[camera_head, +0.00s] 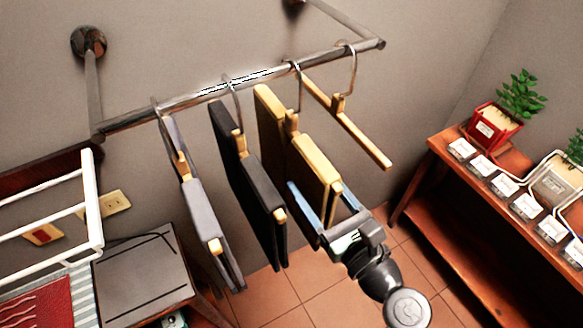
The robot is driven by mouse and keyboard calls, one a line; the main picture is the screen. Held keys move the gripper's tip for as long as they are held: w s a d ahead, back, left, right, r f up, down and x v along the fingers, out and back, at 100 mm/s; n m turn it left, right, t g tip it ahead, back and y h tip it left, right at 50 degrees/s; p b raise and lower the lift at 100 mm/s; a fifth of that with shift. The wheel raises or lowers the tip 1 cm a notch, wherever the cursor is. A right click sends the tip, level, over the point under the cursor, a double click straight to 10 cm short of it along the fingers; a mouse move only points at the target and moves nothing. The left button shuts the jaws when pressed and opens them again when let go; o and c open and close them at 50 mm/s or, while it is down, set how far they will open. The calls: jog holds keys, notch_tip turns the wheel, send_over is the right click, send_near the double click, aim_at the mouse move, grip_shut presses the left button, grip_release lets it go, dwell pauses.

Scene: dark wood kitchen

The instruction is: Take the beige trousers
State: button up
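The beige trousers (315,165) hang folded over a wooden hanger on the metal rail, right of the black trousers. My gripper (316,186) is at their lower end, coming from below right. Its two fingers are spread wide, one on each side of the trousers' lower part. The fingers look open; the trousers hide part of the space between them, and I cannot tell whether either finger touches the cloth.
Black trousers (247,180) and grey trousers (205,215) hang to the left. An empty hanger (350,124) hangs close on the right. The rail (205,95) is above. A wooden shelf (500,205) with plants is at right, a white rack (92,205) at left.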

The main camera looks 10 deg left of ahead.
grip_shut()
jog(key=shift+r, duration=0.1)
dwell(1.1)
